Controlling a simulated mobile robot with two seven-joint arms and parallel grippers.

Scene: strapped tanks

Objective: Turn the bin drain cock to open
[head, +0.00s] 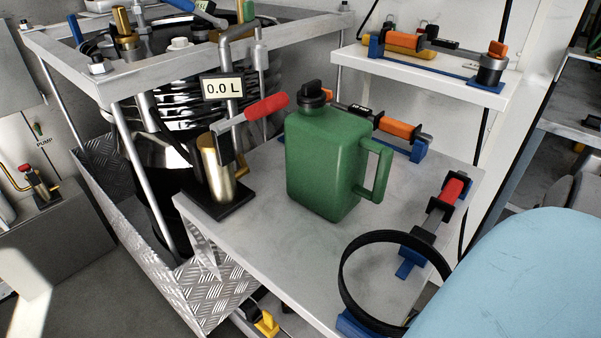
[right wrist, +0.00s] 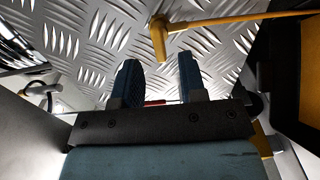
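In the right wrist view, a yellow lever (right wrist: 225,18) with a thick hub at its left end lies across the diamond-plate metal (right wrist: 95,30). It looks like the bin drain cock's handle. My right gripper (right wrist: 158,68) is open, with two dark blue fingers apart and nothing between their tips. The hub is just beyond the tips, and I see no contact. In the head view, a yellow part (head: 267,323) shows low beside the diamond-plate bin (head: 205,285); I cannot tell if it is the same handle. My left gripper is not in view.
A grey table (head: 250,235) holds a green jug (head: 325,165), a brass valve (head: 216,170) with a red handle, a black ring (head: 345,275) and clamps. A display (head: 222,88) reads 0.0 L. A white shelf (head: 425,75) stands behind. My light blue arm covers the lower right.

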